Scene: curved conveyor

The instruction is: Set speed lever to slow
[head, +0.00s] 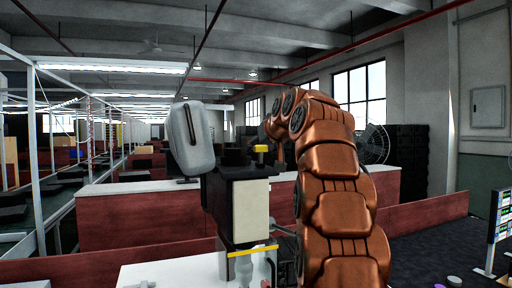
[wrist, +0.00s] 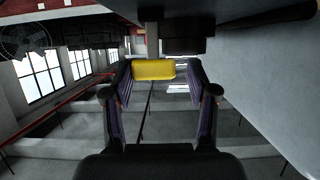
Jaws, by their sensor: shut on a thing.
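The speed lever shows as a yellow handle (head: 261,149) on top of a dark control box (head: 243,172) in the head view. In the wrist view, the yellow handle (wrist: 154,70) sits between the two fingertips of my gripper (wrist: 158,86). The fingers are shut on it, one on each side. In the head view my copper arm rises at the right and bends over toward the box; my gripper is hard to make out there. No speed marks are readable, so the lever's setting cannot be told.
A rounded grey panel (head: 190,138) stands just left of the control box. A cream plate (head: 250,212) covers the box's front, above a white surface (head: 170,272). Red partitions (head: 140,215) lie behind. In the wrist view a large grey surface (wrist: 270,75) fills the right side.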

